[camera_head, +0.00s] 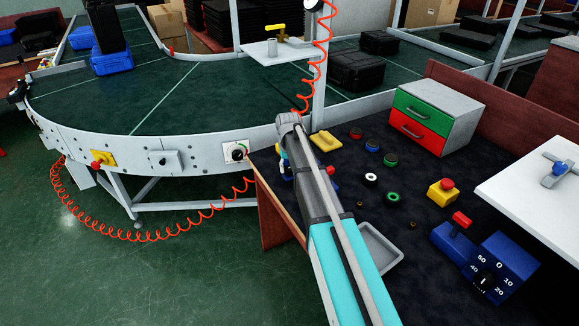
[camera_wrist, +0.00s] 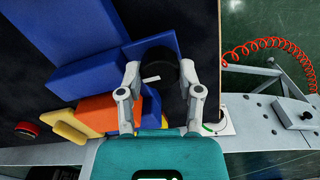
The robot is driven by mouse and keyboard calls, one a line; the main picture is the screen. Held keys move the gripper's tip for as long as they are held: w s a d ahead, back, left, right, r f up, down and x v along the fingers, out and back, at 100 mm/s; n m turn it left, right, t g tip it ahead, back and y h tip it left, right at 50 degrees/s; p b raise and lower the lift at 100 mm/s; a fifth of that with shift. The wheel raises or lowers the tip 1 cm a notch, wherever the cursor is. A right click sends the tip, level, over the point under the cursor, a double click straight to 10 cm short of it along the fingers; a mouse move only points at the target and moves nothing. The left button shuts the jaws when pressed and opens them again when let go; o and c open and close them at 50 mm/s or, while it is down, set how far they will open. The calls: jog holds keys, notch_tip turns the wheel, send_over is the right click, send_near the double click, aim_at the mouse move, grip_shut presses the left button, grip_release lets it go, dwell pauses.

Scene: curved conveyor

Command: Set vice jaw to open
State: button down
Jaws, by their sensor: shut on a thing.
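A blue body, which looks like the vice (camera_wrist: 75,45), fills the upper left of the wrist view. A dark round knob (camera_wrist: 160,62) with a white mark sits at its right side. My gripper (camera_wrist: 159,76) has its two fingers on either side of the knob and is shut on it. I cannot tell how wide the vice jaw stands.
Orange (camera_wrist: 97,112) and yellow (camera_wrist: 72,128) parts lie close to the left finger. The dark bench holds several coloured rings, a grey tray (camera_head: 392,266), a drawer box (camera_head: 436,110) and a blue dial box (camera_head: 498,267). The curved conveyor (camera_head: 190,85) runs behind.

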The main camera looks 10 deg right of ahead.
jog(key=shift+s+d, duration=0.25)
jog(key=shift+s, duration=0.45)
jog(key=shift+s+d, duration=0.2)
jog(key=shift+s, duration=0.45)
jog(key=shift+c, duration=1.3)
grip_release()
jog(key=shift+s+r, duration=0.15)
jog(key=shift+s, duration=0.15)
jog(key=s+r+p, duration=0.4)
jog(key=s, duration=0.8)
jog(key=s+r+p, duration=0.5)
jog(key=s, duration=0.8)
jog(key=shift+s+a+m, duration=0.15)
jog(key=shift+a+m, duration=0.05)
jog(key=shift+m, duration=0.1)
